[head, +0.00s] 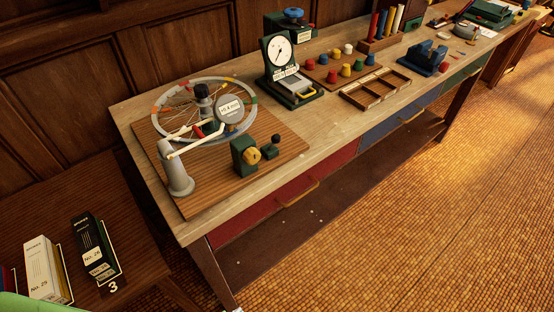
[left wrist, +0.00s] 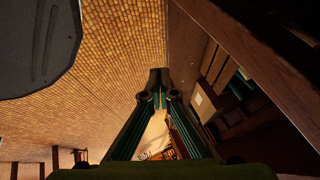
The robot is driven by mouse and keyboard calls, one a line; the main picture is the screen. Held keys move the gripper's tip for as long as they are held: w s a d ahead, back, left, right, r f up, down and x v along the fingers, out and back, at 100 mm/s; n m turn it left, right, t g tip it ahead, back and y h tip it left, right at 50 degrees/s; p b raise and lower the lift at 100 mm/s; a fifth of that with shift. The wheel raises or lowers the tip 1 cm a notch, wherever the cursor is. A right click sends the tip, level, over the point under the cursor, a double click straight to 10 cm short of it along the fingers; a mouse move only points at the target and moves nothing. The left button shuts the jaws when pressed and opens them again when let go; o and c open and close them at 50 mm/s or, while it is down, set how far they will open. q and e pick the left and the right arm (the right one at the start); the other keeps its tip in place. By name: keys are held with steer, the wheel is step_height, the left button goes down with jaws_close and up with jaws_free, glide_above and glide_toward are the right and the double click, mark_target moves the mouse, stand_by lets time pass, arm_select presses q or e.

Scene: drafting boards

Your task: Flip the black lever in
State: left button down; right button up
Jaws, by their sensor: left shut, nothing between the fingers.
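A small black-knobbed lever (head: 275,140) stands on a little green base on the brown wooden board (head: 200,205), at the near end of the long bench. Whether it is flipped in or out is too small to tell. A green block with a yellow knob (head: 252,155) is just left of it. My left gripper (left wrist: 159,90) shows in the left wrist view, its fingertips together and empty, with the tiled floor and dark furniture beyond. It does not clearly show in the head view and is away from the lever. My right gripper is not in view.
A spoked wheel (head: 165,112) with a round gauge (head: 230,108) and grey post stands on the same board. A dial instrument (head: 280,60), coloured pegs and a divided wooden tray (head: 376,88) are farther along. Boxes (head: 95,245) lie on the lower left table. The floor at right is clear.

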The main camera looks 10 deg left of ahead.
arm_select(q)
steer(key=w+d+r+m+t+h+b, duration=0.1)
steer(key=w+d+r+m+t+b, duration=0.35)
steer(key=w+r, duration=0.7)
steer(key=w+d+r+m+t+b, duration=0.1)
steer(key=r+m+t, duration=0.1)
steer(key=r, duration=0.9)
steer(key=w+d+r+m+t+h+b, duration=0.1)
steer(key=d+r+m+t, duration=0.1)
steer(key=r, duration=0.9)
steer(key=w+d+r+m+t+h+b, duration=0.1)
steer(key=r+m+t, duration=0.3)
steer(key=r, duration=0.7)
steer(key=shift+w+d+r, duration=0.25)
steer(key=shift+w+d, duration=0.15)
steer(key=shift+d, duration=0.1)
steer(key=shift+w, duration=0.15)
steer(key=p, duration=0.6)
glide_toward(274, 144)
steer(key=w+d+r, duration=0.3)
steer(key=w+d, duration=0.1)
steer(key=shift+w+a+f, duration=0.25)
steer(key=shift+w+a, duration=0.05)
steer(key=shift+w, duration=0.25)
